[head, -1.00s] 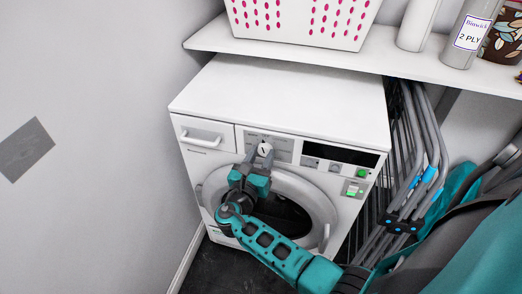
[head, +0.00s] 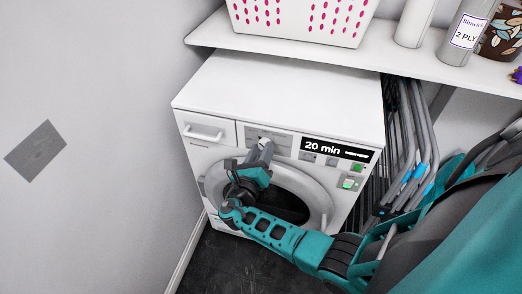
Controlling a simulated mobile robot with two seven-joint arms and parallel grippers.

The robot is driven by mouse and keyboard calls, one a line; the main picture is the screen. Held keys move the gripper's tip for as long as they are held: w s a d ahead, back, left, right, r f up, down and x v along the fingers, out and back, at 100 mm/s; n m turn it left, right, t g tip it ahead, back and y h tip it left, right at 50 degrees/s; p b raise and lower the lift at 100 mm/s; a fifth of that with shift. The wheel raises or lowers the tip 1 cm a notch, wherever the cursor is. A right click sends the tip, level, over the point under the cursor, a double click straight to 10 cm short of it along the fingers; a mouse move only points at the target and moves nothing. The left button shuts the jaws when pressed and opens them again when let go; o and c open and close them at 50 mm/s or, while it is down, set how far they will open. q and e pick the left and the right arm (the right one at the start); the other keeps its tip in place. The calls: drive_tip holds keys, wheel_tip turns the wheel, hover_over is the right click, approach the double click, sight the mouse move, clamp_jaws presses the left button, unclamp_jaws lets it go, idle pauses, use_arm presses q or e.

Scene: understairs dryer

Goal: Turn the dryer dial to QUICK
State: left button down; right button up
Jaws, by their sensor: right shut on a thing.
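The white dryer (head: 290,92) stands under a shelf in the middle of the head view. Its display (head: 336,149) is lit and reads "20 min". The dial (head: 262,141) is on the front panel, left of the display, and is mostly hidden by my right gripper. My right gripper (head: 262,148) is at the panel, turned on its axis, with its fingers shut on the dial. The dial's pointer and its markings are too small and covered to read. My left gripper is not in view.
A shelf (head: 400,62) above the dryer holds a white basket with pink holes (head: 300,20), a grey labelled bottle (head: 468,32) and other containers. A folded grey rack (head: 405,140) stands close to the dryer's right. A wall is at the left. Dark floor (head: 225,265) shows in front.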

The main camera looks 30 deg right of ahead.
drive_tip(key=o, duration=1.1)
drive_tip(key=shift+c, duration=0.2)
